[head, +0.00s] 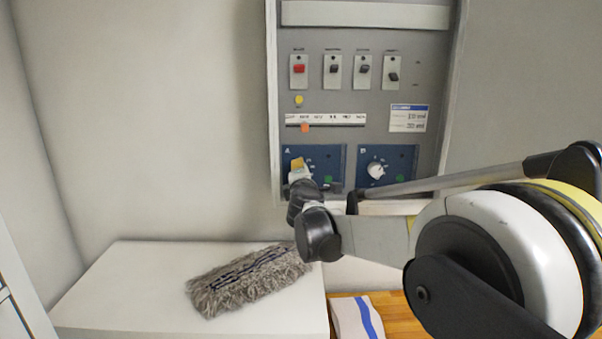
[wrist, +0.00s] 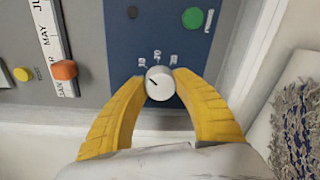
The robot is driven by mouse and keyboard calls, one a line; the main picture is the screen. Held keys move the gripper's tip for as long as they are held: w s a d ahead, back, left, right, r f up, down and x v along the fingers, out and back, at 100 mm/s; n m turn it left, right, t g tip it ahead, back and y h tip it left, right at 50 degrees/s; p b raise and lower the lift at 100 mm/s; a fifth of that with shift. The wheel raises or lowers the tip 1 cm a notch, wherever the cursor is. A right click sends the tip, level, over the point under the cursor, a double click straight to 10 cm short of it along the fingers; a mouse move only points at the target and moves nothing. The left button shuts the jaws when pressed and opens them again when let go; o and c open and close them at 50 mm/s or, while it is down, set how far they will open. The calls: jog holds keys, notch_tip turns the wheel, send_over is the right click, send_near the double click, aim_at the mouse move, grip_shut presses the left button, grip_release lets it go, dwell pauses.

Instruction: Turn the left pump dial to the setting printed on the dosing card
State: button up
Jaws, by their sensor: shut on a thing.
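The left pump dial, a white knob (wrist: 160,84), sits on a blue plate and shows in the wrist view between my yellow fingers. My gripper (wrist: 159,88) is shut on this knob, with one finger on each side. In the head view my gripper (head: 299,172) covers most of the left dial. The right pump dial (head: 376,170) is a white knob on its own blue plate (head: 402,158). The dosing card (head: 408,118) is on the panel above right; its print is blurred.
Above the dials are a red switch (head: 299,69), several dark switches, a yellow button (head: 299,100) and a month slider with an orange tab (head: 305,127). A green button (wrist: 193,17) is near the left dial. A grey fluffy mop head (head: 249,280) lies on the white surface (head: 120,290) below.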

jog(key=o, duration=1.2)
jog(key=s, duration=1.2)
jog(key=shift+r, duration=0.35)
jog(key=shift+f, duration=0.1)
